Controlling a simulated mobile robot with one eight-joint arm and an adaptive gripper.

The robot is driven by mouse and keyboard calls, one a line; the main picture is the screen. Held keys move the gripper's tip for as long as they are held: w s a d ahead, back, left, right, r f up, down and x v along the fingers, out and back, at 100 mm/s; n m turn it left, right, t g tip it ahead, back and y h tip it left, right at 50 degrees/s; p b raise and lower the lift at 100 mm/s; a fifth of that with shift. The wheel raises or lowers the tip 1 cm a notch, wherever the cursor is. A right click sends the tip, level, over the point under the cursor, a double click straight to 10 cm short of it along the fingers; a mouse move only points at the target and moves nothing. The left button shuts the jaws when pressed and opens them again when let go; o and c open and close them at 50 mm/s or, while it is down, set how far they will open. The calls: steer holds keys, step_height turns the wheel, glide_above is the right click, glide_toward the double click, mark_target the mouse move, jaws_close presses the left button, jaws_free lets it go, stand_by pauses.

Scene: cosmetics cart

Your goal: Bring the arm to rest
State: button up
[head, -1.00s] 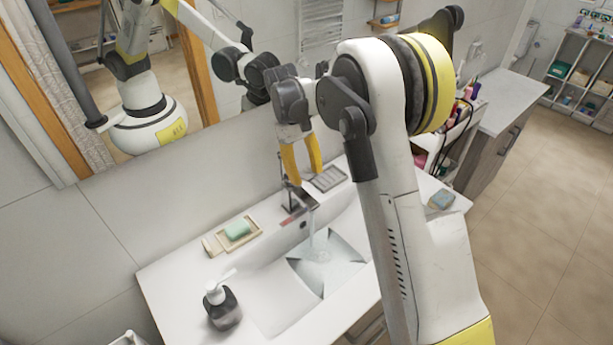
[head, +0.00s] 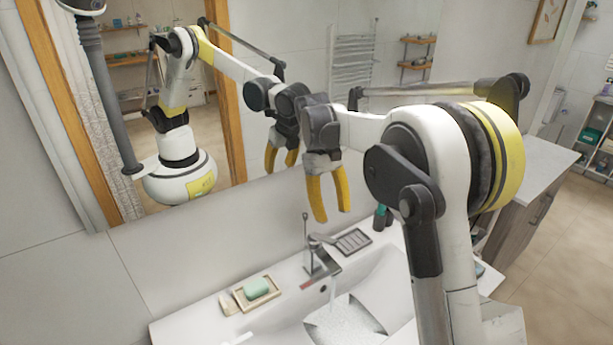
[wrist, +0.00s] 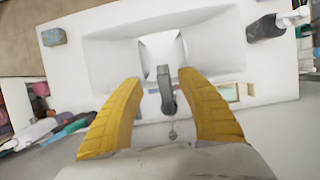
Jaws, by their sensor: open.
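My gripper (head: 329,215) hangs in the air above the back of the sink in the head view, its yellow fingers pointing down. The fingers are open, with nothing between them that they touch. In the wrist view my gripper (wrist: 160,88) is spread to either side of the faucet (wrist: 165,92), which lies below and apart from it. In the head view the faucet (head: 320,258) stands just under the fingertips, at the rear of the basin.
Green soap (head: 256,287) sits in a dish left of the faucet. A grey drain tray (head: 353,242) lies at its right. The mirror (head: 200,110) stands close behind my arm. The wrist view also shows a soap dispenser (wrist: 266,28) and a blue-grey block (wrist: 54,37) on the counter.

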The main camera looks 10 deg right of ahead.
steer(key=shift+s+r+b, duration=0.15)
steer(key=shift+s+b, duration=0.25)
steer(key=shift+s, duration=0.05)
steer(key=s+f+m+t+b, duration=0.2)
steer(key=s+f+t+b, duration=0.3)
steer(key=s, duration=0.6)
steer(key=s+f+m+t+y+b, duration=0.1)
steer(key=s+f+t+b, duration=0.4)
steer(key=s, duration=0.7)
steer(key=shift+s+m+t+y+b, duration=0.15)
steer(key=shift+m+t+y+b, duration=0.15)
steer(key=shift+m+t+b, duration=0.3)
steer(key=shift+f, duration=0.1)
stand_by(4.6)
